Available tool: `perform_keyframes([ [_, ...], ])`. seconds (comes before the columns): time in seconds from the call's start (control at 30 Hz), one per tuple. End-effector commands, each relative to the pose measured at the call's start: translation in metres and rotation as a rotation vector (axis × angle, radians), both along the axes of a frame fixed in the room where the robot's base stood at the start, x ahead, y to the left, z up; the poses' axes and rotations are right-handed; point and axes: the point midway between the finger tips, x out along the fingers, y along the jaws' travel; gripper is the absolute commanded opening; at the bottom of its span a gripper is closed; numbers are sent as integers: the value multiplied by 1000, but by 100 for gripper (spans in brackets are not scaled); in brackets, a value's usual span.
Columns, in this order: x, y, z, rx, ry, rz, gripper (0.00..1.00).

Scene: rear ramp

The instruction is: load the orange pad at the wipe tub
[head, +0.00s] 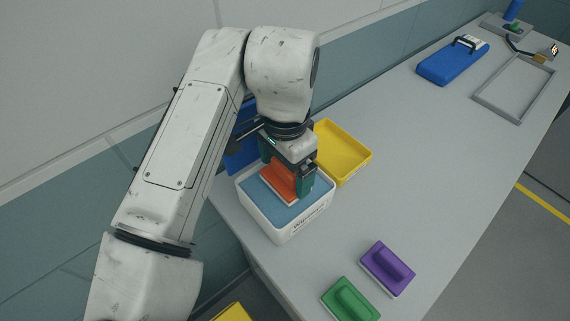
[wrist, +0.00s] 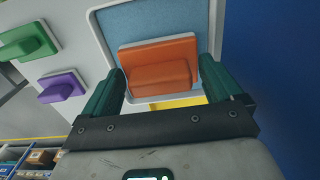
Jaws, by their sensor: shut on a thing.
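The wipe tub (head: 262,220) is a white box with a blue wipe surface (head: 257,190), standing on the bench below my arm. The orange pad (head: 276,183) is over the blue surface, inside the tub's outline. My gripper (head: 287,169) points down and is shut on the orange pad, its green fingers on either side. In the wrist view the orange pad (wrist: 160,68) and its raised grip show between the fingers, with blue surface around its far side. The pad's underside is hidden, so I cannot tell whether it touches the blue surface.
A yellow tray (head: 343,153) stands behind the tub. A purple pad (head: 387,268) and a green pad (head: 350,299) lie on the bench at the front. A blue block with a handle (head: 452,62) and a grey frame (head: 515,88) are at the far end. The bench middle is clear.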

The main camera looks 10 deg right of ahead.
Motion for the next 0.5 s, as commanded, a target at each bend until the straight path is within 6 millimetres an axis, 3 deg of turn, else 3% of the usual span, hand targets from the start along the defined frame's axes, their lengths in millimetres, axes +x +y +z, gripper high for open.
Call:
perform_keyframes([
  [0.5, 0, 0, -6, 0, 0, 0, 68],
])
